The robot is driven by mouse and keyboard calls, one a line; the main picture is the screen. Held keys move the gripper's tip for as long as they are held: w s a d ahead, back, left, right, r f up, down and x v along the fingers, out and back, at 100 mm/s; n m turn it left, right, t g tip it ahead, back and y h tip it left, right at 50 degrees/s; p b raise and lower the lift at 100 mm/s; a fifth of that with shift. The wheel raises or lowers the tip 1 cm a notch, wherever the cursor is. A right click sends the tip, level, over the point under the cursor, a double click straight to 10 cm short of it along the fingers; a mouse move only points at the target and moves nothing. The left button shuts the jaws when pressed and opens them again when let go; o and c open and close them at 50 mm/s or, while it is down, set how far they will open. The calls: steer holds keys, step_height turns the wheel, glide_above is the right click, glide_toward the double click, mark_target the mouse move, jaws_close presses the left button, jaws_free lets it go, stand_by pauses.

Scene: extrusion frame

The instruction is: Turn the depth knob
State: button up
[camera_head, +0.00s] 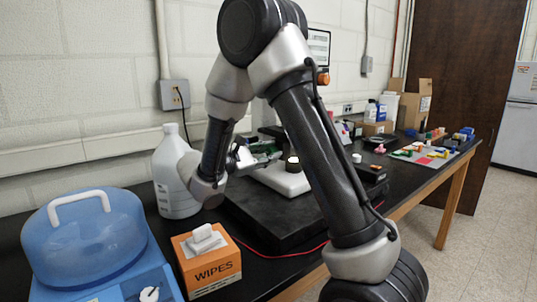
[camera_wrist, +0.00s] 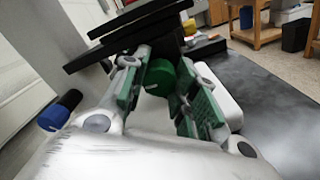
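My gripper (camera_head: 258,152) has green-padded fingers and reaches toward a white device (camera_head: 284,179) on a black slab. In the wrist view my gripper (camera_wrist: 168,98) is open, with its pads spread apart. A dark green round knob (camera_wrist: 160,77) shows between and beyond the pads, closer to the left one; I cannot tell whether either pad touches it. In the head view a dark round part with a pale top (camera_head: 292,162) stands on the white device, right of my gripper. I cannot tell whether it is the same knob. No knob label is readable.
A white jug (camera_head: 172,170) stands left of my wrist, close to it. A WIPES box (camera_head: 208,263) and a blue-lidded container (camera_head: 85,240) are at the front left. The black slab (camera_head: 262,220) lies under the device. Boxes and small coloured items fill the table's far end.

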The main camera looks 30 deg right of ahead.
steer(key=shift+o, duration=1.7)
steer(key=shift+a+f, duration=0.15)
steer(key=shift+a, duration=0.45)
steer(key=s+a, duration=0.1)
steer(key=a, duration=0.5)
steer(key=shift+s+a, duration=0.15)
steer(key=shift+s, duration=0.1)
